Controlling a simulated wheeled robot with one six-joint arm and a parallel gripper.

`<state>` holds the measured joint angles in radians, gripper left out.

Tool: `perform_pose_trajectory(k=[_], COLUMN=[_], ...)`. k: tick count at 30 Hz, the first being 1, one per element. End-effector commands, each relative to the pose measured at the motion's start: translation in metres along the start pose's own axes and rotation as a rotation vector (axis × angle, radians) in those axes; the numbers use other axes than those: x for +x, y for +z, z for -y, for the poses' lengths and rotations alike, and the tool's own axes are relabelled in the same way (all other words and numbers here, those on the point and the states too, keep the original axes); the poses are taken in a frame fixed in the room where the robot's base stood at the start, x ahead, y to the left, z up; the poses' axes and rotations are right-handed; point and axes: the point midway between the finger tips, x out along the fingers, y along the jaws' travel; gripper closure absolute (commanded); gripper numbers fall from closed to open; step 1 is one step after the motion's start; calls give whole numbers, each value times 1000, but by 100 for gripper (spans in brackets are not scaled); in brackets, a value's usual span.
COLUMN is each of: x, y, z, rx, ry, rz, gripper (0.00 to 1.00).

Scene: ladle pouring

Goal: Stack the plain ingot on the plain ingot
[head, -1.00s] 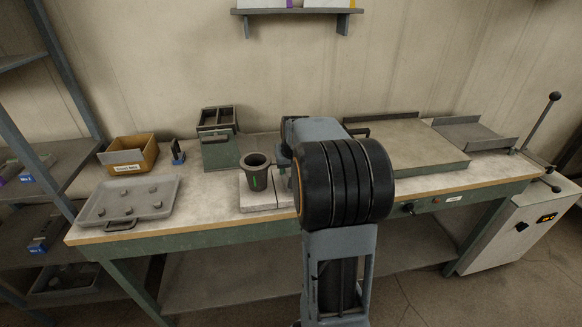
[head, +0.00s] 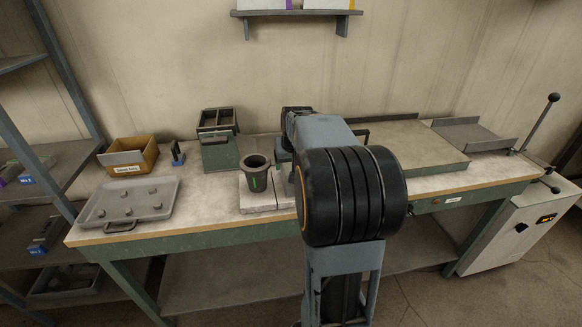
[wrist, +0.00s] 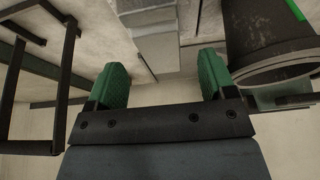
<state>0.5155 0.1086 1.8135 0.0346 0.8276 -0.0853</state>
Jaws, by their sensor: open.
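My gripper (wrist: 163,72) is open in the wrist view, with its two green fingers apart and nothing between the tips. A pale grey block (wrist: 157,52), which looks like a plain ingot, lies just beyond the fingertips, roughly in line with the gap. A second grey block face (wrist: 146,14) adjoins it at the top edge of the view; I cannot tell whether this is a separate ingot or how the two rest on each other. In the head view my arm hides the ingots and the fingers.
A dark crucible with a green mark (head: 257,177) stands left of my arm; in the wrist view it (wrist: 268,45) is close beside a finger. A dark handle frame (wrist: 58,85) is at the left. A grey tray (head: 170,203) with several lumps and a cardboard box (head: 150,153) stand further left.

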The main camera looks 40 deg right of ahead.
Motion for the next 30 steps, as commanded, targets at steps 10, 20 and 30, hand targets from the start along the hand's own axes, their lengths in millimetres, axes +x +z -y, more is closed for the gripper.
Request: perform_pose_trajectory(k=[10, 20, 30], x=[-63, -83, -76], y=[-1, 7, 153], z=[0, 9, 114], rx=[0, -16, -281], ry=[0, -7, -112], rz=[-3, 4, 79], gripper=[23, 23, 23])
